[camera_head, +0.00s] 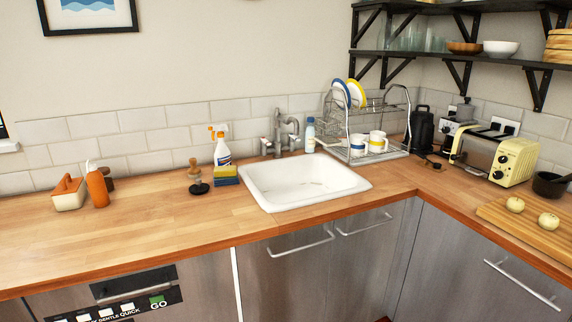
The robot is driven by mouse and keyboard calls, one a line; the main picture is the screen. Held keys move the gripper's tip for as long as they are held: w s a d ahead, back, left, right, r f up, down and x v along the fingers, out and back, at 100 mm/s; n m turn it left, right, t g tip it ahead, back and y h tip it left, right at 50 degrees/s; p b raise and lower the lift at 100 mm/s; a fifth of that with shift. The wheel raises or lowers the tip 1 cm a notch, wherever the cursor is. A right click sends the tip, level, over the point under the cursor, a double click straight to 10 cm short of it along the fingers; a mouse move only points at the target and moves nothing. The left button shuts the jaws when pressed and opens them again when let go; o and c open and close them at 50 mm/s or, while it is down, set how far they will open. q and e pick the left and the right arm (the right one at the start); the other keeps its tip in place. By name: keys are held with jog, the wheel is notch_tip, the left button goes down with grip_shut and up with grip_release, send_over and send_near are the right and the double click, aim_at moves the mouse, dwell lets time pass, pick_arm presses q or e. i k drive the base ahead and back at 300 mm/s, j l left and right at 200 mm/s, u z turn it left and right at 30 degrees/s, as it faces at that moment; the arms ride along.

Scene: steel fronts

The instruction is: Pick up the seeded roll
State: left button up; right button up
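Two small, round, pale cream items lie on the wooden board (498,218) at the right edge of the view. One round item (515,204) is farther back and the other round item (548,220) is nearer and to its right. They are too small for me to tell whether either is a seeded roll. No other thing in view looks clearly like a roll. Neither of my grippers is in view.
A yellow toaster (512,160) and a dark bowl (549,185) stand behind the board. The white sink (300,184) is in the middle, with a dish rack (375,149) behind right. The counter (130,227) left of the sink is largely clear.

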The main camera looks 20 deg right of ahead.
aim_at(548, 220)
jog(key=i+l+z, duration=0.1)
jog(key=i+z, duration=0.6)
jog(key=i+j+z, duration=0.15)
jog(key=i+z, duration=0.75)
jog(key=z, duration=0.2)
jog(key=i+j+z, duration=0.1)
jog(key=i+z, duration=0.2)
jog(key=z, duration=0.15)
